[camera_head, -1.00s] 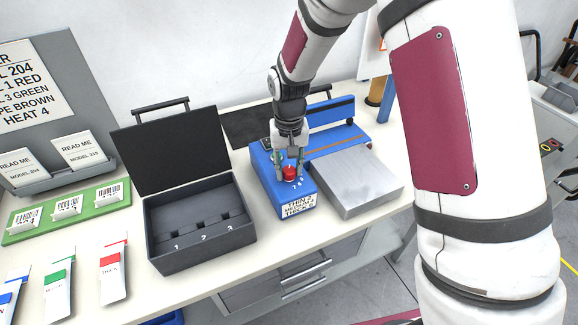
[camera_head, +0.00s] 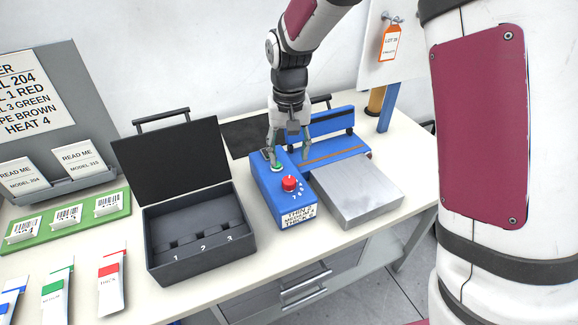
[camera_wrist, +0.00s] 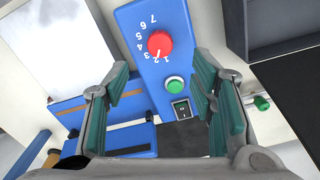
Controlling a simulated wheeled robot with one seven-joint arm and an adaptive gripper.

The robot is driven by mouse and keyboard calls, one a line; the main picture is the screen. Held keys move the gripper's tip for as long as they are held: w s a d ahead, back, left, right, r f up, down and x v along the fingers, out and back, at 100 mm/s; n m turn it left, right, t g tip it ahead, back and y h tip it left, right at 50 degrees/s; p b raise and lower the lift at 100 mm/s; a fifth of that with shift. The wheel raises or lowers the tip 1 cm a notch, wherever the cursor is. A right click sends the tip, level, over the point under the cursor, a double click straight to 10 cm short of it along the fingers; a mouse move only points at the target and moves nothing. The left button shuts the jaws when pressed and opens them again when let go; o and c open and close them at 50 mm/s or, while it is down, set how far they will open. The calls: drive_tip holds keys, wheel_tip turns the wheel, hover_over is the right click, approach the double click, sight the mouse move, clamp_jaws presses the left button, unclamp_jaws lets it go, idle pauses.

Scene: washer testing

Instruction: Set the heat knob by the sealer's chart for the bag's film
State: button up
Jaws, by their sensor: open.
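The blue sealer (camera_head: 268,200) stands on the table with a red heat knob (camera_head: 289,184) on top. In the wrist view the knob (camera_wrist: 160,43) has numbers up to 7 around it; its white mark points near 1 or 2, exactly which I cannot tell. The chart label (camera_head: 298,216) on the sealer's front lists thin, medium and thick; its digits are partly too small to read. My gripper (camera_head: 291,160) is open and empty, behind the knob and apart from it, over the green button (camera_wrist: 174,84) end. Film bags marked medium (camera_head: 57,293) and thick (camera_head: 111,280) lie at left.
An open black case (camera_head: 200,235) with numbered slots stands left of the sealer. A metal plate (camera_head: 357,188) adjoins it on the right. A sign (camera_head: 30,95) at left includes "HEAT 4". A green rack (camera_head: 85,216) holds barcode cards. An orange lot tag (camera_head: 391,42) hangs behind.

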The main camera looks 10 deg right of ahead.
drive_tip(key=shift+r, duration=1.65)
